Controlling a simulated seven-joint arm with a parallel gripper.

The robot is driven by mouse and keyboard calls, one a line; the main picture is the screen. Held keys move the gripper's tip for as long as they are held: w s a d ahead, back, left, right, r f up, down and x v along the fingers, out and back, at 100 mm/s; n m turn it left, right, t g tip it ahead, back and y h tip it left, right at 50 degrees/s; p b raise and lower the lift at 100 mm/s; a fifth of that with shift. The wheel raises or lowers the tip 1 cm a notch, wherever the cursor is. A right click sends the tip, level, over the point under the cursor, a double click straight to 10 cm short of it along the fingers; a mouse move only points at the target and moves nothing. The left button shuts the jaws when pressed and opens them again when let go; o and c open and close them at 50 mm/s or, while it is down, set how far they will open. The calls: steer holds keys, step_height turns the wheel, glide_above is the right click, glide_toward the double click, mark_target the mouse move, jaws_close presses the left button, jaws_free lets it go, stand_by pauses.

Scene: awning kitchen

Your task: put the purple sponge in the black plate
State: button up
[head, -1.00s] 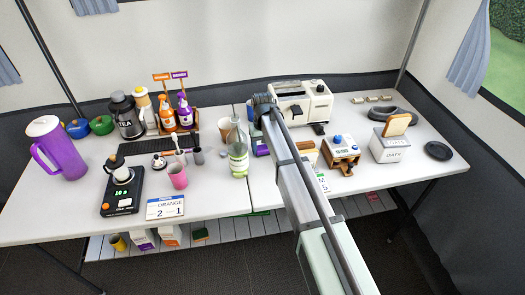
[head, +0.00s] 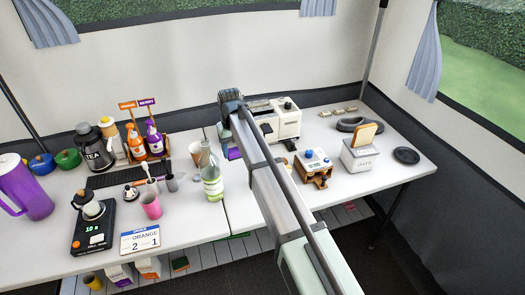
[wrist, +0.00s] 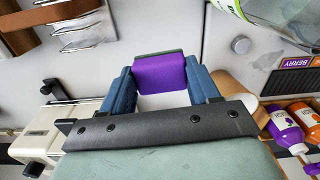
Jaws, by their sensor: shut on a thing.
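In the wrist view, the purple sponge (wrist: 158,72), with a dark green layer along one edge, sits between the blue fingers of my gripper (wrist: 160,82). The gripper is shut on it. In the head view, my arm hides most of the gripper, and a bit of purple (head: 234,153) shows just left of the arm, behind the clear bottle. The black plate (head: 406,156) is a round dark disc lying at the right end of the table, well to the right of my gripper. Nothing is seen on it.
A clear bottle (head: 211,178) stands close left of my arm. A white machine (head: 287,122) stands behind it. A small wooden-sided device (head: 313,166), a white toaster (head: 359,155) with bread and a dark rounded dish (head: 362,124) lie between my arm and the plate.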

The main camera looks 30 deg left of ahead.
steer(key=shift+r, duration=0.85)
step_height(320, 180, up, 5)
steer(key=shift+r, duration=0.2)
steer(key=shift+w+d+r, duration=0.2)
steer(key=shift+w+d, duration=0.1)
steer(key=shift+w, duration=0.25)
steer(key=w+d+m, duration=0.2)
steer(key=w+d, duration=0.7)
steer(key=w, duration=0.3)
steer(key=m, duration=0.8)
glide_above(406, 157)
steer(key=shift+s+f, duration=0.15)
steer(key=shift+f, duration=7.45)
